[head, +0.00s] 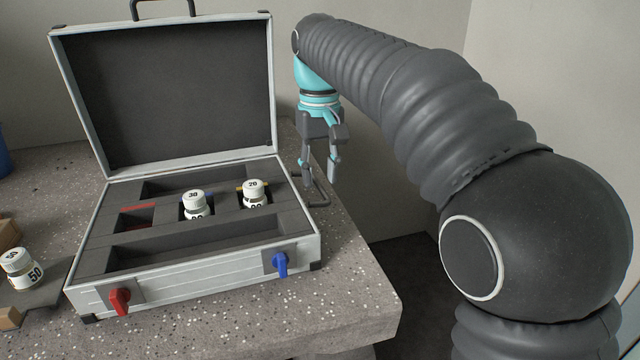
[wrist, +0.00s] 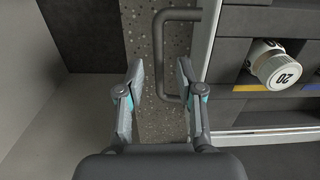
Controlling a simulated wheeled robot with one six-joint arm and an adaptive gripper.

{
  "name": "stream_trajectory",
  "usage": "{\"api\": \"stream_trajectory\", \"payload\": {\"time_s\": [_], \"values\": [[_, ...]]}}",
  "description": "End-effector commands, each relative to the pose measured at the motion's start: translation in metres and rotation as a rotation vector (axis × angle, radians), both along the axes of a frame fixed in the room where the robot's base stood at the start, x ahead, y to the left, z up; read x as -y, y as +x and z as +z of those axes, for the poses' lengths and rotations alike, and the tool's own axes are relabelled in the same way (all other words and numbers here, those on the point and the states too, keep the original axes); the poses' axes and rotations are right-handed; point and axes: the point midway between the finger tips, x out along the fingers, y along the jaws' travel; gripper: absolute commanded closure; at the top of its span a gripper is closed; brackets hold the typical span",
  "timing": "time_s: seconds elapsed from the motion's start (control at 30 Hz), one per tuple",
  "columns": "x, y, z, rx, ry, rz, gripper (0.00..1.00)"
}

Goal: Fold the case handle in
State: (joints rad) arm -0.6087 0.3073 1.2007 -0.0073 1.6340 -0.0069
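The open case (head: 190,258) stands on the bench with its lid raised. A dark U-shaped handle (wrist: 158,50) sticks out from the case's side, over the bench edge strip, in the wrist view. Part of this side handle (head: 322,203) shows at the case's right side in the head view, below my gripper. My gripper (head: 319,175) is open and points down beside the case's right side. In the wrist view my gripper (wrist: 160,72) has its fingertips apart on either side of the handle's near end. I cannot tell whether they touch it.
Another handle (head: 160,10) sits atop the lid. White-capped bottles labelled 30 (head: 195,204) and 20 (head: 254,193) stand in the case. A red latch (head: 120,300) and a blue latch (head: 280,263) are on its front. A bottle labelled 50 (head: 20,270) stands at left.

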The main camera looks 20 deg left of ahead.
Motion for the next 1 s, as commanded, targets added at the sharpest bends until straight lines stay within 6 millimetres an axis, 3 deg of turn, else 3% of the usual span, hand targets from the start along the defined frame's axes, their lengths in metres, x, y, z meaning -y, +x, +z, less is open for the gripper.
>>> {"api": "stream_trajectory", "payload": {"time_s": [0.2, 0.47, 0.5, 0.63, 1.0], "values": [[0.0003, -0.0001, -0.0145, 0.001, 0.001, 0.0, 0.63], [0.0002, 0.0, -0.0156, 0.001, 0.001, 0.0, 0.63], [0.0002, 0.0, -0.0155, 0.001, 0.001, 0.0, 0.66], [0.0002, 0.0, -0.0155, 0.001, 0.001, 0.0, 0.98], [0.0009, 0.0004, -0.0157, -0.01, 0.014, -0.001, 1.0]]}}
